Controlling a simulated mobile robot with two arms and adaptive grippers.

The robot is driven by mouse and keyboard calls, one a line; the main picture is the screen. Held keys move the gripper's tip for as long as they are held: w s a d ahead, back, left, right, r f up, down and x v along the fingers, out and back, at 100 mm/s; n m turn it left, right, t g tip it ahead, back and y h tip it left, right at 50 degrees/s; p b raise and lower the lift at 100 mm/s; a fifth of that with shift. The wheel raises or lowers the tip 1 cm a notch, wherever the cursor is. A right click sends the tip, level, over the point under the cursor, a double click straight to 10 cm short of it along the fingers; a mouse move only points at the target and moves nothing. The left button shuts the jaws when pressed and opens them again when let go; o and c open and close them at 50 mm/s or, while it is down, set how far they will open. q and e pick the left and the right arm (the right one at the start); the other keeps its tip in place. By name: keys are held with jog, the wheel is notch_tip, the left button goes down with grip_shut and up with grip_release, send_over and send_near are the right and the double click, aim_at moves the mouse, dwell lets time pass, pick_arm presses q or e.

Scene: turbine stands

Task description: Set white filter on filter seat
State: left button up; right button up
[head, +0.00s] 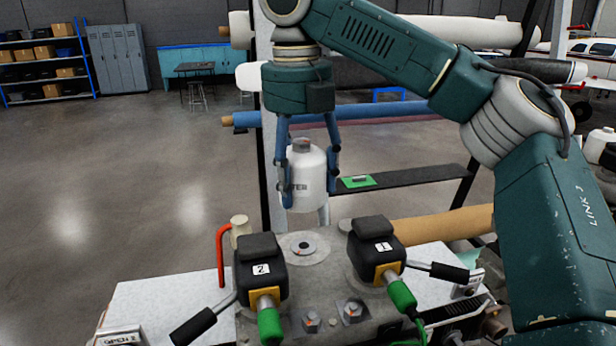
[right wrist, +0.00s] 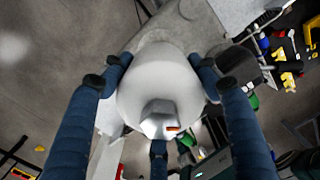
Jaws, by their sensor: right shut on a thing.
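The white filter (head: 306,180) is a rounded white canister with a grey hex top and dark lettering on its side. My right gripper (head: 309,172) is shut on it and holds it upright in the air, above and slightly behind the filter seat. The filter also fills the middle of the right wrist view (right wrist: 160,95), between the blue fingers. The filter seat (head: 303,247) is a pale round pad with a dark centre on the grey unit, with nothing on it. My left gripper is not in the head view.
Two black boxes, marked 2 (head: 261,268) and 1 (head: 377,247), with levers and green plugs flank the seat. A red bent handle (head: 221,255) stands at left. Behind are a dark shelf (head: 405,182) with a green item and a brown roll (head: 440,224).

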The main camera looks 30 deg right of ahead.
aim_at(303, 196)
jog(key=shift+d+f, duration=0.1)
jog(key=shift+f, duration=0.85)
jog(key=shift+s+a+f, duration=0.25)
jog(key=shift+s+f, duration=0.05)
jog(key=shift+s, duration=0.05)
jog(key=shift+f, duration=0.25)
jog(key=f, duration=0.2)
jog(key=shift+w+d+f, duration=0.2)
jog(key=shift+d+f, duration=0.05)
jog(key=shift+f, duration=0.05)
jog(key=shift+a+f, duration=0.15)
jog(key=shift+f, duration=0.5)
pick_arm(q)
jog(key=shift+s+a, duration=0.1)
pick_arm(e)
jog(key=shift+f, duration=0.1)
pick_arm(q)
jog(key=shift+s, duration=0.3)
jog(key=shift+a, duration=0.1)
pick_arm(e)
jog(key=shift+f, duration=0.65)
